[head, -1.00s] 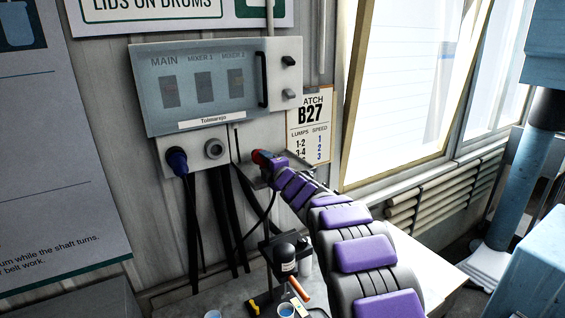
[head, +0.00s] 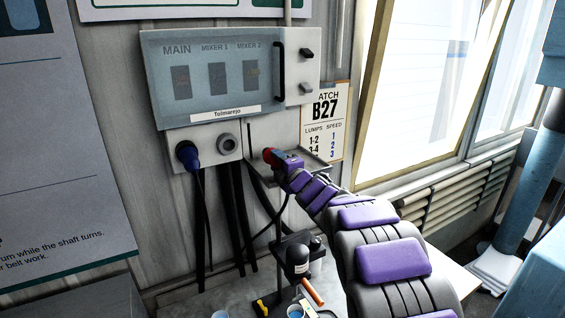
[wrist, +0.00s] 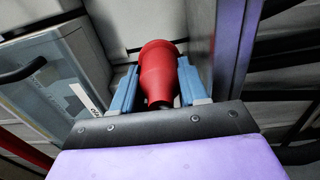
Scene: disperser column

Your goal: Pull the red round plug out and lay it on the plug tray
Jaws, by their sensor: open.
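The red round plug (head: 270,155) is out of the panel's sockets, at the left end of the small grey plug tray (head: 320,168) on the wall. In the wrist view the plug (wrist: 158,72) sits between the two blue fingers of my gripper (wrist: 157,75). The fingers are open, one on each side of it. I cannot tell whether the plug rests fully on the tray, as my gripper (head: 284,160) hides part of both. The round grey socket (head: 227,143) under the panel is empty.
A blue plug (head: 188,154) sits in the socket at left. Black cables (head: 238,215) hang below the panel (head: 225,80). A bench below holds a dark stand device (head: 298,258) and small cups (head: 296,311). A batch card (head: 325,118) hangs behind the tray.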

